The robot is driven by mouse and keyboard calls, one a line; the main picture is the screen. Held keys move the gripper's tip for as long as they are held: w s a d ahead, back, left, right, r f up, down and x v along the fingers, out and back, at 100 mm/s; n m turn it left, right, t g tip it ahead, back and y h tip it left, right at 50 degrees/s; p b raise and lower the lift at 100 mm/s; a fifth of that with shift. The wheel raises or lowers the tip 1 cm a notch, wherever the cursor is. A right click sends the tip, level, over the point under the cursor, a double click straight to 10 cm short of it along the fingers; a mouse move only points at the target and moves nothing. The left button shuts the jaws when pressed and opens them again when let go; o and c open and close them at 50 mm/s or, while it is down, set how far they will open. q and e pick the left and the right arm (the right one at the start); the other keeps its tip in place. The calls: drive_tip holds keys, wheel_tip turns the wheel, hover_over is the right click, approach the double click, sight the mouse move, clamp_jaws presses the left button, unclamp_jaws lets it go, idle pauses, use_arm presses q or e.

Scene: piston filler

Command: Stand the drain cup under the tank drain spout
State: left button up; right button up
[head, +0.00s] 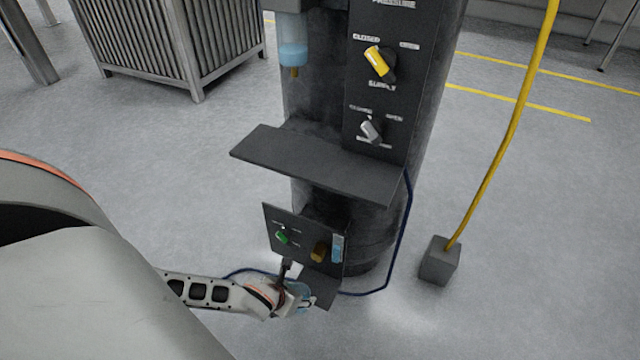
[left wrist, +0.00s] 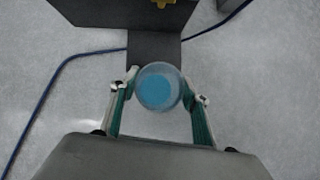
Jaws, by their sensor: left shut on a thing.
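The drain cup (left wrist: 158,87) is a clear round cup with blue in it, seen from above in the left wrist view. My left gripper (left wrist: 160,92) is shut on it, with a finger on each side. In the head view the cup (head: 299,288) is a pale blue patch, partly hidden by my left gripper (head: 298,298). The cup is beside the small dark low shelf (head: 322,292); I cannot tell whether it is over its edge. A brass-coloured fitting (head: 319,252) on the low panel may be the drain spout. My right gripper is not in view.
The low panel also has a green knob (head: 282,237) and a blue sight glass (head: 337,248). A wider dark shelf (head: 318,163) juts out above. A dark blue hose (head: 406,235) runs around the machine. A grey block (head: 440,261) with a yellow hose stands right.

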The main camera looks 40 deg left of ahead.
use_arm(q)
drive_tip(key=w+a+b, duration=0.3)
drive_tip(key=w, duration=0.8)
drive_tip(key=f+b, duration=0.1)
drive_tip(key=f, duration=0.3)
drive_tip(key=f+b, duration=0.2)
drive_tip(key=f, duration=0.1)
drive_tip(key=shift+s+d+f, duration=0.15)
drive_tip(key=shift+s+f, duration=0.05)
drive_tip(key=shift+f, duration=0.15)
drive_tip(key=shift+w+r, duration=0.3)
drive_tip(key=shift+w, duration=0.2)
drive_tip(key=shift+c, duration=0.6)
drive_tip(key=o, duration=1.1)
drive_tip(key=shift+o, duration=0.7)
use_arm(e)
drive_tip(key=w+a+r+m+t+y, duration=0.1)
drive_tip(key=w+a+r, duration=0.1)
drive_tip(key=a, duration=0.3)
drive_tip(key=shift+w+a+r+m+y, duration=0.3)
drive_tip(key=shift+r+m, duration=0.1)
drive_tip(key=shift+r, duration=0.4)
